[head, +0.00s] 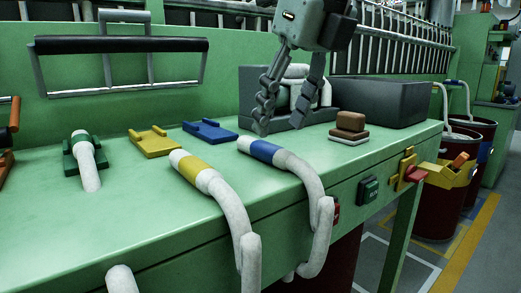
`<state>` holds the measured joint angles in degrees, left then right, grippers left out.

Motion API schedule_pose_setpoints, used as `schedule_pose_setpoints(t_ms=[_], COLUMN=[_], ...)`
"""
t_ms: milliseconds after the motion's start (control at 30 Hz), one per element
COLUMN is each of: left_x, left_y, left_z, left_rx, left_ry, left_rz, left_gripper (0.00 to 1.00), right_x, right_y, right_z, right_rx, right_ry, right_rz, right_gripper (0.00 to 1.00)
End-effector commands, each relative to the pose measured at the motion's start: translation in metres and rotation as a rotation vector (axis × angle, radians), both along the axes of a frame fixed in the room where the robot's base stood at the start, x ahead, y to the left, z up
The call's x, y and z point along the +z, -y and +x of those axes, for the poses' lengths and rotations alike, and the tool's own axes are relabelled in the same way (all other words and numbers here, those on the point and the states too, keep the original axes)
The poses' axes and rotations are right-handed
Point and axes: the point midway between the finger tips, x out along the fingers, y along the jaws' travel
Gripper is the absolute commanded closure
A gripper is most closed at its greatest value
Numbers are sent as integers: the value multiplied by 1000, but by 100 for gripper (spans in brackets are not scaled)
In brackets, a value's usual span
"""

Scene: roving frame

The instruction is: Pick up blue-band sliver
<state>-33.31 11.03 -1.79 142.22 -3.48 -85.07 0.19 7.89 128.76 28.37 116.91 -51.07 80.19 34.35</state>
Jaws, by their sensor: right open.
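The blue-band sliver (288,160) is a thick white rope with a blue band near its end. Its end lies on the green machine top and the rest hangs over the front edge. My right gripper (280,124) is open, with its fingers pointing down above and behind the blue band. It looks empty and apart from the sliver. My left gripper is not in view.
A yellow-band sliver (213,184) lies left of the blue one. Yellow (152,142) and blue (210,131) guides sit behind them, and a green guide (70,160) holds another sliver. A dark grey bin (383,102) and brown block (350,122) stand to the right.

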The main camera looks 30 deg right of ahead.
Motion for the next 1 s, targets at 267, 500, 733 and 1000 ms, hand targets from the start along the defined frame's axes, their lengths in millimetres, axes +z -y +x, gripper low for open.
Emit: schedule_pose_setpoints(t_ms=[267, 500, 733, 1000], left_x=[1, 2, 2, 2], left_y=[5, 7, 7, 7], left_z=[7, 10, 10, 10], left_rx=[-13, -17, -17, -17], left_ry=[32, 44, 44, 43], left_rz=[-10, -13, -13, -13], left_gripper=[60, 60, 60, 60], right_x=[-37, -42, -42, -42], right_y=[-2, -3, -3, -3], right_z=[17, 21, 20, 20], right_rx=[-1, -1, -1, -1], right_ry=[-2, 1, 1, 2], right_rz=[0, 0, 0, 0], right_gripper=[50, 50, 69, 99])
